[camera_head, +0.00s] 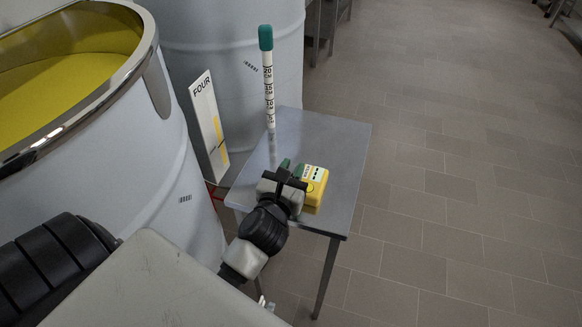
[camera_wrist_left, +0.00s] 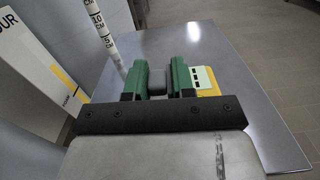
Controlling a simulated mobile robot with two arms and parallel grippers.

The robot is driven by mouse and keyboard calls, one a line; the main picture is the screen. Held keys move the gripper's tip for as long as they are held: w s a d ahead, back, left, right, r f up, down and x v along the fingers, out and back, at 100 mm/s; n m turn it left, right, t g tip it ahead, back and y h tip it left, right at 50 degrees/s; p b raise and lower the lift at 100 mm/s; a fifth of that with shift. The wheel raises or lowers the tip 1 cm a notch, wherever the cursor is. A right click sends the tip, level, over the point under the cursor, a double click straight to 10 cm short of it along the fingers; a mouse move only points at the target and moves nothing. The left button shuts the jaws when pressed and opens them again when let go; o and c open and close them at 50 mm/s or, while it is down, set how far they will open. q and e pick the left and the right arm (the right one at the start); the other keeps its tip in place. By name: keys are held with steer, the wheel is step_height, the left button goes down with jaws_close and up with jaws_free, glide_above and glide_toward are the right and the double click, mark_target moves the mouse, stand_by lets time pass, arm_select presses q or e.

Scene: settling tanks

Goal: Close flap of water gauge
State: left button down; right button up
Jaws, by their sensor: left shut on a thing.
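A yellow box with a pale label and dark marks (camera_head: 315,180), which may be the water gauge, lies on a small grey metal table (camera_head: 338,145). Part of it also shows in the left wrist view (camera_wrist_left: 206,82), behind the right-hand green finger. My left gripper (camera_head: 291,169) is at the box's left side, low over the table. In the left wrist view its green fingers (camera_wrist_left: 157,80) are shut on a small grey piece (camera_wrist_left: 157,82). I cannot tell whether this piece is the flap or how it joins the box. My right gripper is not in view.
A tall white graduated tube with a green cap (camera_head: 268,85) stands upright at the table's left side. A sign reading FOUR (camera_head: 209,125) leans by large pale tanks (camera_head: 150,165) on the left. Tiled floor (camera_head: 450,190) is clear to the right.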

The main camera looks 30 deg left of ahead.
arm_select(q)
steer(key=m+p, duration=0.1)
steer(key=d+m+p, duration=0.1)
steer(key=m+p, duration=0.1)
steer(key=shift+w+d+r, duration=0.15)
steer(key=shift+d+r, duration=0.05)
steer(key=shift+r, duration=0.1)
steer(key=shift+w+d+f+m+p, duration=0.1)
steer(key=shift+d+m+p, duration=0.15)
steer(key=shift+m+p, duration=0.4)
steer(key=shift+d+f+m+p, duration=0.1)
steer(key=shift+d+m+p, duration=0.2)
steer(key=shift+m, duration=0.65)
steer(key=c, duration=1)
jaws_free()
steer(key=shift+c, duration=0.2)
